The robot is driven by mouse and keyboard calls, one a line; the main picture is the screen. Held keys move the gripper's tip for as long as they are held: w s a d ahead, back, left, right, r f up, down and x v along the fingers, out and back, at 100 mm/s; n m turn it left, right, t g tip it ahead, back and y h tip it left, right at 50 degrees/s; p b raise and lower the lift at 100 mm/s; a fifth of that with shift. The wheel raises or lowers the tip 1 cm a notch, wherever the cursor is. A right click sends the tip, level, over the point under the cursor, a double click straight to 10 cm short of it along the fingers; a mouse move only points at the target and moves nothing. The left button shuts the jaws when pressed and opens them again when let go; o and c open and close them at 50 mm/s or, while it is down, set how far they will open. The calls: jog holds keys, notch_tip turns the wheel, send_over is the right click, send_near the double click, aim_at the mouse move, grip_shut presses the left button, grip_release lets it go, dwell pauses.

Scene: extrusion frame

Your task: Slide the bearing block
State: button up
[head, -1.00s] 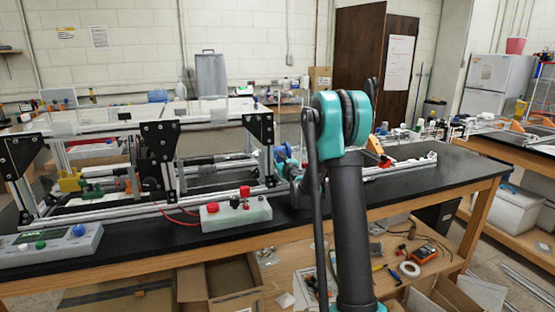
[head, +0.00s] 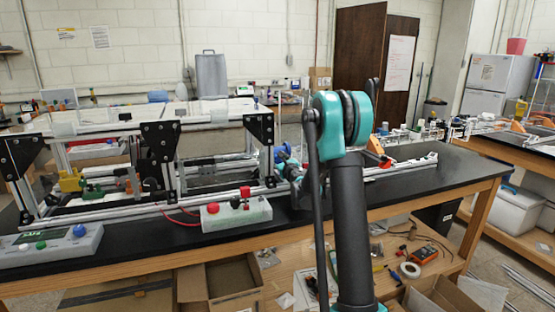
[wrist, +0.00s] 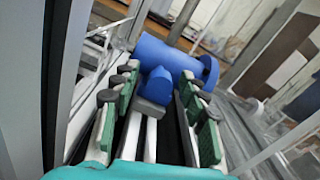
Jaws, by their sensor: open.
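A blue part with a flanged cylinder and a smaller blue knob on a grey base (wrist: 154,88), which looks like the bearing block, is in the middle of the wrist view. In the head view a blue part (head: 283,152) shows at the right end of the frame, partly covered by my arm. My gripper (wrist: 160,92) is open, its green-padded fingers on either side of the grey base and the blue knob. I cannot tell whether the pads touch it. In the head view my gripper is mostly hidden behind the arm.
The aluminium extrusion frame with black plates (head: 160,150) stands on the black bench (head: 450,175). A grey upright (wrist: 60,80) is close on the left in the wrist view. A control box with red buttons (head: 235,212) is at the bench's front edge.

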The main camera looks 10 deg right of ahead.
jog(key=v, duration=1.1)
jog(key=shift+s, duration=0.1)
jog(key=shift+s, duration=0.1)
